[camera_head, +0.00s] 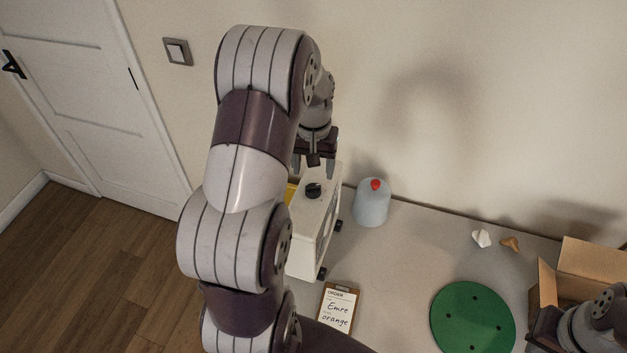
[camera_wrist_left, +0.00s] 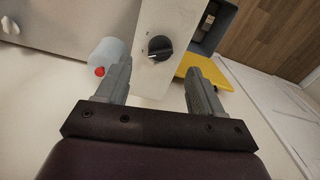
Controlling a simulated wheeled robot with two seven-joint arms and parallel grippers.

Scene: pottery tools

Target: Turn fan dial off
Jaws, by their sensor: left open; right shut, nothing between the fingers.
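The fan is a white box-shaped unit (camera_head: 305,232) standing at the table's left end, partly hidden behind my left arm. Its black dial (camera_head: 313,190) is on the top face. In the left wrist view the dial (camera_wrist_left: 160,47) shows a pale pointer mark facing left. My left gripper (camera_head: 314,172) is open above the fan, close to the dial. In the left wrist view its fingers (camera_wrist_left: 158,85) are spread, with the dial beyond and between them, not touched. My right gripper (camera_head: 543,325) is at the lower right edge, shut and empty, near a cardboard box.
A blue-grey bottle (camera_head: 371,205) with a red top stands right of the fan. An order clipboard (camera_head: 339,308), a green disc (camera_head: 472,318), two small pieces (camera_head: 481,238) and an open cardboard box (camera_head: 590,262) are on the table (camera_head: 400,270). The wall is close behind.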

